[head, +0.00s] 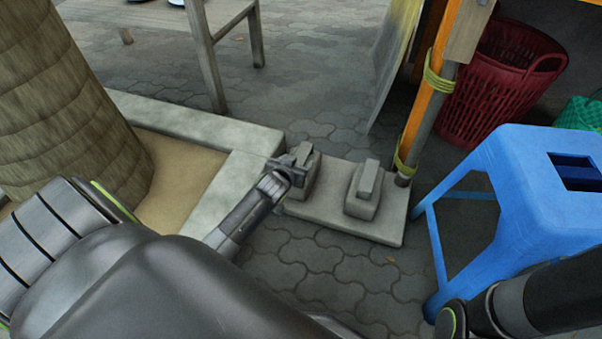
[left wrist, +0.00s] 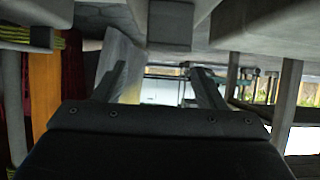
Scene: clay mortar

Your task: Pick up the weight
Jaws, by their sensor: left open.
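Two grey blocky weights stand on a pale concrete slab (head: 375,230). The right weight (head: 364,190) has a stepped top with a narrow upright handle block. The left weight (head: 305,160) is partly hidden behind my left gripper (head: 288,170), which is right at its near left side. In the left wrist view my left gripper (left wrist: 160,80) has its fingers apart with nothing held between them. A grey block (left wrist: 170,25), apparently part of a weight, shows beyond the fingers at the top. Whether a finger touches the weight cannot be told. My right gripper is out of view.
An orange pole (head: 430,80) with green ties rises behind the slab's right end. A blue stool (head: 530,190) stands at right, a red basket (head: 500,85) behind it. A concrete planter curb (head: 185,122) and a trunk (head: 60,110) are at left. Paving in front is clear.

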